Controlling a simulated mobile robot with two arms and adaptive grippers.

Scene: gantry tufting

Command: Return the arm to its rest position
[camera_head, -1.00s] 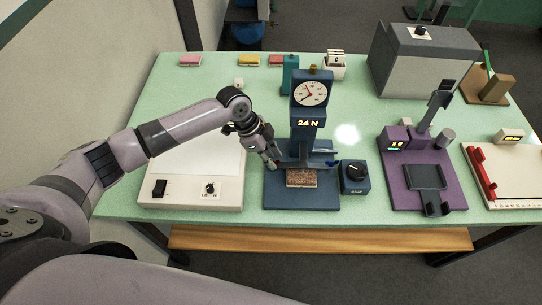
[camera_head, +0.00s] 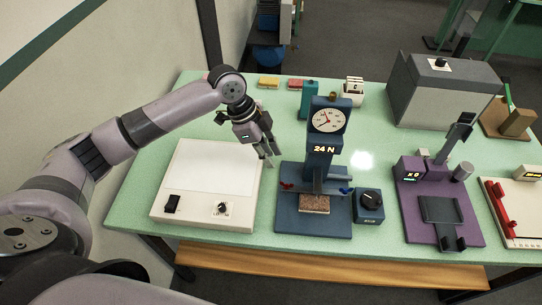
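My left gripper (camera_head: 268,158) is over the table (camera_head: 266,108), above the right edge of the white light panel (camera_head: 213,172) and left of the blue force gauge stand (camera_head: 325,167). Its fingers point down and hold nothing that I can see. They look a little apart, but the fingertips are small and I cannot tell for sure how far they are open. A brown textured sample (camera_head: 314,204) lies on the base of the blue stand, whose display reads 24 N. My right gripper is not in view.
A blue dial box (camera_head: 369,206) stands right of the gauge stand. A purple device (camera_head: 438,200) and a grey box (camera_head: 443,91) are farther right. A teal block (camera_head: 308,99) and a card holder (camera_head: 352,90) stand at the back.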

